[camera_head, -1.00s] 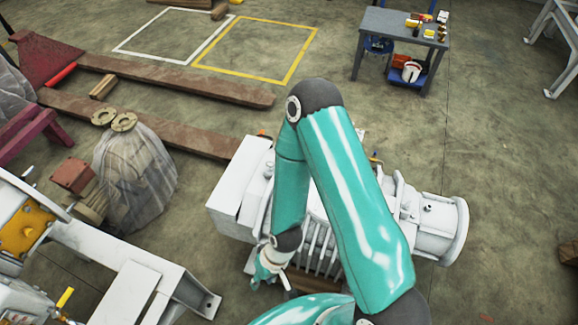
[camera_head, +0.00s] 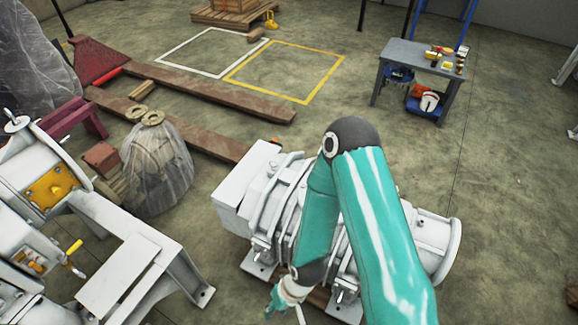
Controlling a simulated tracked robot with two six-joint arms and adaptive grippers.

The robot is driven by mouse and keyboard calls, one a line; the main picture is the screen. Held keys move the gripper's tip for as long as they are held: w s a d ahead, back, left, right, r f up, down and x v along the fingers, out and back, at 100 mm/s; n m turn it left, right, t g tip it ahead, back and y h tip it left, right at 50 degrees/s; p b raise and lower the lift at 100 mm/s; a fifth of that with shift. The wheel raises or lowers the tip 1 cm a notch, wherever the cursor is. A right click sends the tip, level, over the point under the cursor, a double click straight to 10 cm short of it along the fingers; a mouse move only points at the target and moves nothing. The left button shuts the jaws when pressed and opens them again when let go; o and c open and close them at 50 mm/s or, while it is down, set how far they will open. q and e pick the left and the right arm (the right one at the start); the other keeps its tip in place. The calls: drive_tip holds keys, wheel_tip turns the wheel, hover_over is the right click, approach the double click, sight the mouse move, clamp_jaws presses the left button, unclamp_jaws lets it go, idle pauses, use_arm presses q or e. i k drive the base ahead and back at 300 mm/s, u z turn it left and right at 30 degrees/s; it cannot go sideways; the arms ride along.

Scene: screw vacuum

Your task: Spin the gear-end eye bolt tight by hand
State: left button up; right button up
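The white screw vacuum pump (camera_head: 432,228) lies on the floor at lower centre, with a boxy end at left and a round flanged end at right. My teal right arm reaches across it and hides much of its middle. My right gripper (camera_head: 281,301) points down by the pump's near side, close to the bottom edge. It is small and partly cut off, so I cannot tell whether its fingers are open or shut. I cannot make out the gear-end eye bolt with certainty. My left gripper is not in view.
A grey table (camera_head: 424,57) with small items stands at the back right. White machinery (camera_head: 40,170) fills the left side. The floor on the right is mostly clear.

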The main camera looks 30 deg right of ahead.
sight(273, 167)
drive_tip(key=u, duration=0.15)
drive_tip(key=i, duration=0.9)
drive_tip(key=z, duration=0.05)
